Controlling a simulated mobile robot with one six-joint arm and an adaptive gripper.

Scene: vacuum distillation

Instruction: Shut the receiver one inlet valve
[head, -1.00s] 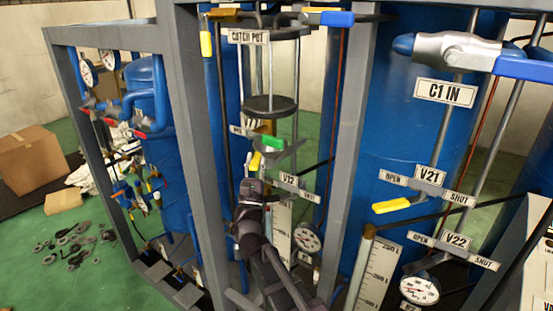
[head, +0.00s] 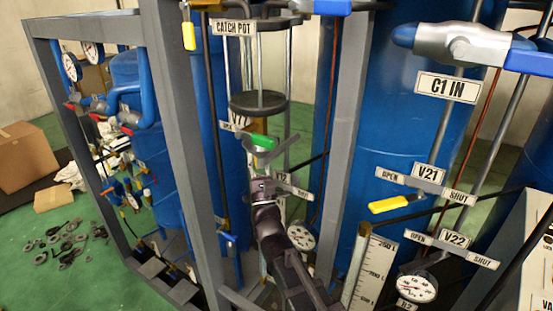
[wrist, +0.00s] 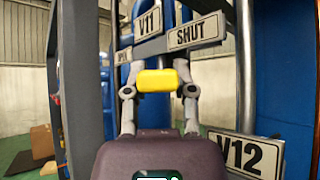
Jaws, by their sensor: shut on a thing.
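A yellow valve handle (wrist: 158,80) sits between the two grey fingers of my gripper (wrist: 158,91) in the wrist view, just below the V11 plate (wrist: 148,22) and its SHUT plate (wrist: 197,33). My gripper is shut on this handle. The handle's far side and its stem are hidden. In the head view my dark wrist (head: 268,218) reaches up in front of the catch pot frame, below a green piece (head: 263,141). The yellow handle cannot be made out there.
The V12 plate (wrist: 247,154) is close at the lower right of the wrist view. A grey frame post (head: 180,150) stands left of my arm. V21's yellow handle (head: 390,204) and a gauge (head: 417,288) are at the right. Boxes and loose parts lie on the floor at left.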

